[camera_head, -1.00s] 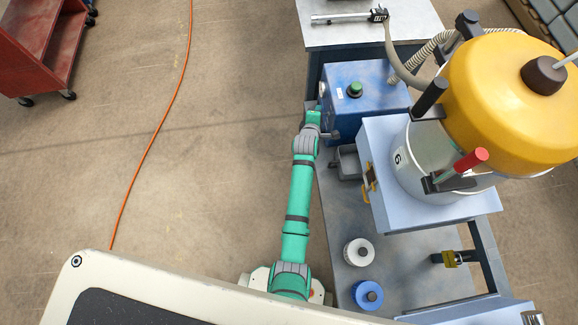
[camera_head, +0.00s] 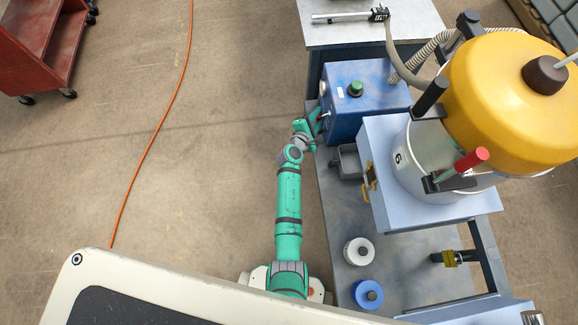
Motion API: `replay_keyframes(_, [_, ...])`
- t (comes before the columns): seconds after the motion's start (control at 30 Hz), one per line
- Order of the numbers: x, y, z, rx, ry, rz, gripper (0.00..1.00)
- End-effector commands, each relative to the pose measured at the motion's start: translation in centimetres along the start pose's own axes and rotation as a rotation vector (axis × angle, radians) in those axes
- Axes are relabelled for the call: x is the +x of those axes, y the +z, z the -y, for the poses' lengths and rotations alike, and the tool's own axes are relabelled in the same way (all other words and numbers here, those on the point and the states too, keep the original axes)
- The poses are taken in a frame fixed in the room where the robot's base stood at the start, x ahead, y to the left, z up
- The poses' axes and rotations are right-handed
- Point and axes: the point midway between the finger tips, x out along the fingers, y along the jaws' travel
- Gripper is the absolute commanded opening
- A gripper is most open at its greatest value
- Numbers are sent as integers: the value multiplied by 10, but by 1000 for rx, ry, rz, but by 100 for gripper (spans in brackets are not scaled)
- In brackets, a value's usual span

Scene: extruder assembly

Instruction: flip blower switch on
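The blower looks to be the blue box (camera_head: 372,90) with a green knob (camera_head: 355,89) on top and a grey hose at its right. My gripper (camera_head: 324,118) is at the left side of the blue box, at the end of my green arm. Something small and pale shows between the gripper and the box's left face, too small to make out. I cannot tell whether they touch. The switch itself cannot be made out from above. The fingers are too small to tell open from shut.
A yellow-topped vessel (camera_head: 515,95) stands on a pale blue cabinet (camera_head: 440,212) to the right. A small grey tray (camera_head: 347,163) sits below the box. A white spool (camera_head: 359,251) and a blue spool (camera_head: 367,294) stand on the bench. The floor at left is open, crossed by an orange cable (camera_head: 160,125).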

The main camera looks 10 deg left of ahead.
Motion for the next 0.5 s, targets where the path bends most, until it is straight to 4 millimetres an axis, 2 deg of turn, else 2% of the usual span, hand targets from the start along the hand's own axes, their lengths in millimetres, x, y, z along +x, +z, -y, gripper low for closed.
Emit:
replay_keyframes(0.37, [3,-2,5,-103,43,72,23])
replay_keyframes(0.5, [-16,-4,7,-101,44,73,23])
